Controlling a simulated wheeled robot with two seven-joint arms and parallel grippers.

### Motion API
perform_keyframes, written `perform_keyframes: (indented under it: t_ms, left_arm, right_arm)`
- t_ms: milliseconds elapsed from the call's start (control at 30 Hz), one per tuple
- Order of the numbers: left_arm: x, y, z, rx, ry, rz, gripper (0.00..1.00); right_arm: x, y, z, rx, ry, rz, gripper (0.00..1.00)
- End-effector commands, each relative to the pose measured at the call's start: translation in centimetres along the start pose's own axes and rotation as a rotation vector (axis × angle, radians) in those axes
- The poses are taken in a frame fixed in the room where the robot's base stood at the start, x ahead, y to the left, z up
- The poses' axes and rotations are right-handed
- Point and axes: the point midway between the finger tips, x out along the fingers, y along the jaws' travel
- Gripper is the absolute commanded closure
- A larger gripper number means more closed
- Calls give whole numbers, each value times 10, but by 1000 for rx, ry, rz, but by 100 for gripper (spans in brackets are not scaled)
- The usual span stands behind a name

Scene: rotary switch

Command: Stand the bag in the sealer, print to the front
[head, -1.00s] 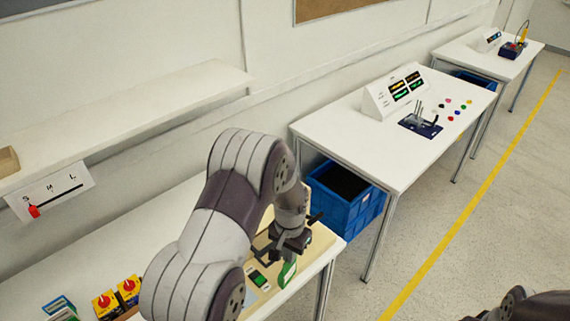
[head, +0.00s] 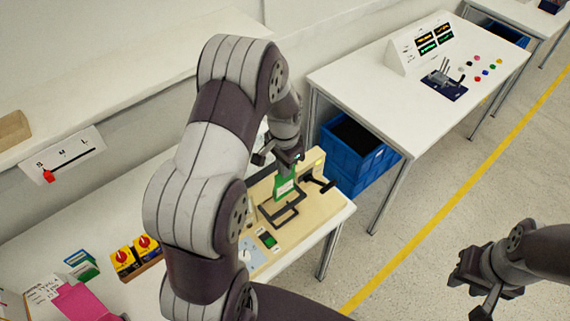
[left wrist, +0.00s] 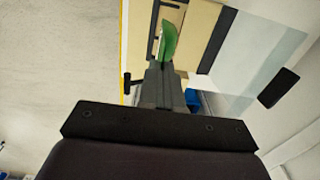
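The green bag (head: 286,182) hangs upright below my left gripper (head: 291,161) in the head view, a pale print patch on its side toward the camera. My left gripper is closed on its top; the bag also shows at the fingertips in the left wrist view (left wrist: 169,42). The sealer (head: 303,222) is a beige unit on the near table, with a black frame (head: 281,212) and a dark lever. The bag is over the sealer, just behind the frame; I cannot tell whether its bottom touches. My right gripper (head: 478,285) is empty at the lower right, away from the table.
Yellow boxes with red knobs (head: 134,255), a green-and-blue packet (head: 81,264) and a pink item (head: 82,302) lie to the left. A blue crate (head: 352,155) stands on the floor beside the sealer's table. Another table (head: 400,110) stands beyond.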

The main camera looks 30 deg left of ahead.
Motion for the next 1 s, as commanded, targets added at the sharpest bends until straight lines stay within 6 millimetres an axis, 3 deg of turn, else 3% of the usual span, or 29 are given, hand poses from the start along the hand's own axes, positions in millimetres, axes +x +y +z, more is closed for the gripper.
perform_keyframes:
  t_ms: [1000]
  left_arm:
    - [99,0,0,0,0,0,100]
  right_arm:
    - [66,0,8,0,0,0,67]
